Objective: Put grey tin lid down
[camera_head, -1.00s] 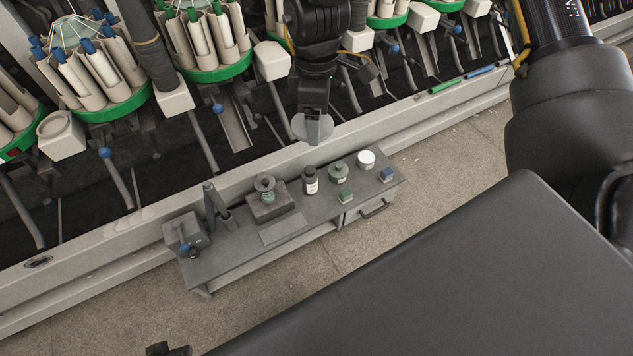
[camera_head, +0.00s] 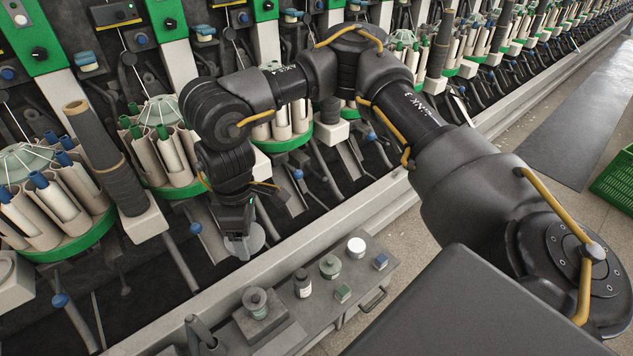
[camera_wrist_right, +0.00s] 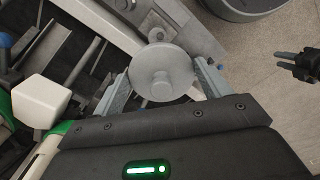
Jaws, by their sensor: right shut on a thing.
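My right gripper (camera_head: 240,240) is shut on the grey tin lid (camera_head: 252,243), a round grey disc. It holds the lid in the air, beyond the back edge of the small grey bench (camera_head: 372,284) in the head view.
The bench carries a grey pot (camera_head: 256,300) on a block, a dark labelled bottle (camera_head: 303,284), a grey-green tin (camera_head: 330,267), a white-topped jar (camera_head: 356,247), a green block (camera_head: 343,293) and a blue block (camera_head: 380,262). The winder's rail (camera_head: 340,226) runs behind it.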

